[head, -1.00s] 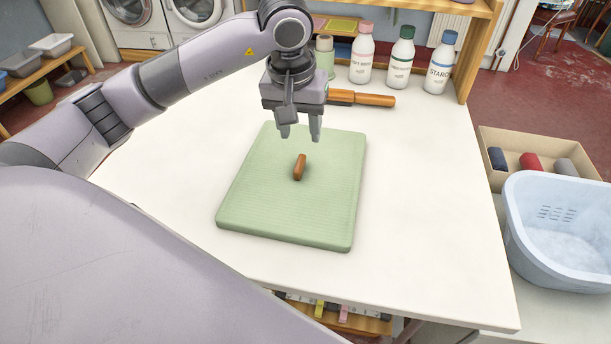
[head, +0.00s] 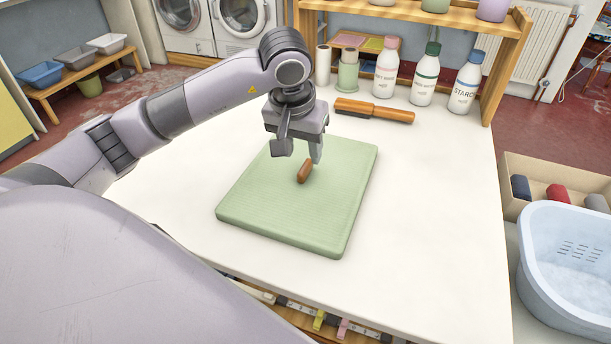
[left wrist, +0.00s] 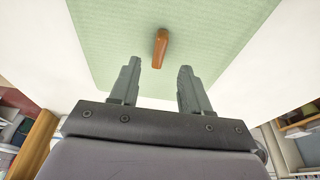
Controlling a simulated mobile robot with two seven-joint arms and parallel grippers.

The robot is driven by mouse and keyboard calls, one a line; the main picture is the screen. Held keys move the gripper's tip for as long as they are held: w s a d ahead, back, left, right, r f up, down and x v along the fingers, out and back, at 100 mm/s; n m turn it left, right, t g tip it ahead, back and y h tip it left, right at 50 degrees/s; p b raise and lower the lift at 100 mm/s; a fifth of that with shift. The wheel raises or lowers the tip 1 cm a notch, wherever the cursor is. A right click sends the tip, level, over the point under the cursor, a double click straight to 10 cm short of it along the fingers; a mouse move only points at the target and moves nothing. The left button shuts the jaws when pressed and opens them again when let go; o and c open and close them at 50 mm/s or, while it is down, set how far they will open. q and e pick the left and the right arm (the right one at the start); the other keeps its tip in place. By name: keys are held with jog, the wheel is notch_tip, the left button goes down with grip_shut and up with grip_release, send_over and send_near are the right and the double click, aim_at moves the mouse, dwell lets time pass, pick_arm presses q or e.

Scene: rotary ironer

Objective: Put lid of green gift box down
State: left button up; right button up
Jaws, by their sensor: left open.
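The green lid (head: 290,215) is a flat, ribbed square with a brown, upright-looking handle (head: 304,172) near its middle. It lies on the white table, and I cannot tell whether a box is under it. My left gripper (head: 298,158) is open above the lid, just behind the handle. In the left wrist view the handle (left wrist: 160,49) shows beyond the gap between the two fingers (left wrist: 156,75), with nothing held. The lid (left wrist: 205,30) fills the upper part of that view. My right gripper is not in view.
A wooden-handled brush (head: 374,110) lies behind the lid. Bottles (head: 424,80) stand along the back under a wooden shelf (head: 500,65). A pale blue basket (head: 565,265) and a box of rolled cloths (head: 560,185) are at the right. The table's right part is clear.

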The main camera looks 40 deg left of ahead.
aim_at(305, 166)
pick_arm(q)
jog(key=x, duration=0.4)
jog(key=shift+d+f, duration=0.1)
jog(key=shift+f, duration=0.15)
jog(key=shift+c, duration=0.3)
grip_shut()
jog(key=shift+r, duration=0.1)
